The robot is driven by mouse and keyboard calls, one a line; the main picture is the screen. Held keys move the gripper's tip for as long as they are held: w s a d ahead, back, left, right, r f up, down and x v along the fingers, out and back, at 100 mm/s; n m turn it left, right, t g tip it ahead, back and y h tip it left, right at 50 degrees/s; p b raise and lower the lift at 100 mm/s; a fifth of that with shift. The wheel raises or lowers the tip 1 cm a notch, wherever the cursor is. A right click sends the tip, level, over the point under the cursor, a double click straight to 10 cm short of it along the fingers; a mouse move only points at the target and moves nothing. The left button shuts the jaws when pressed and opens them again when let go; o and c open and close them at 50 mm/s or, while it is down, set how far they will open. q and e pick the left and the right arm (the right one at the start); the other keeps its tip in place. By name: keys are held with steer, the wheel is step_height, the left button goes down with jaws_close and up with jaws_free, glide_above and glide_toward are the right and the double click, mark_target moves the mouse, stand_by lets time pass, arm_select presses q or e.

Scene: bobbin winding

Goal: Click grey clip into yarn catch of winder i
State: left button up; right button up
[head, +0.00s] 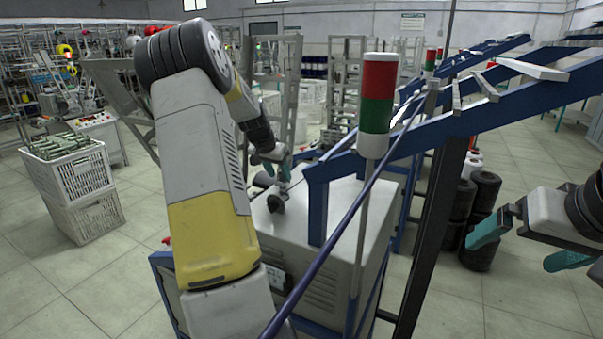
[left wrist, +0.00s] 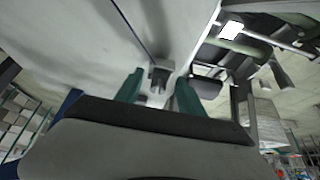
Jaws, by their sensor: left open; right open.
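My left gripper (head: 280,170) is over the back of a pale machine cabinet (head: 335,215), with its fingers pointing down. In the left wrist view its two teal fingers (left wrist: 158,88) are apart. A small grey part (left wrist: 160,74) shows between them against a pale surface; I cannot tell whether it is the grey clip or the yarn catch, or whether the fingers touch it. A dark rounded part (head: 275,203) sits on the cabinet below the gripper. My right gripper (head: 508,255) is open and empty over the floor at the right.
A red and green signal lamp (head: 377,105) on a pole and blue frame beams (head: 480,105) stand right of my left gripper. Stacked white crates (head: 75,190) stand at the left. Black cylinders (head: 480,220) are stacked near my right gripper. Open floor lies front left.

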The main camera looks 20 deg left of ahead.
arm_select(q)
steer(key=shift+r, duration=0.1)
steer(key=v, duration=0.7)
steer(key=shift+s+r, duration=0.15)
steer(key=shift+r, duration=0.15)
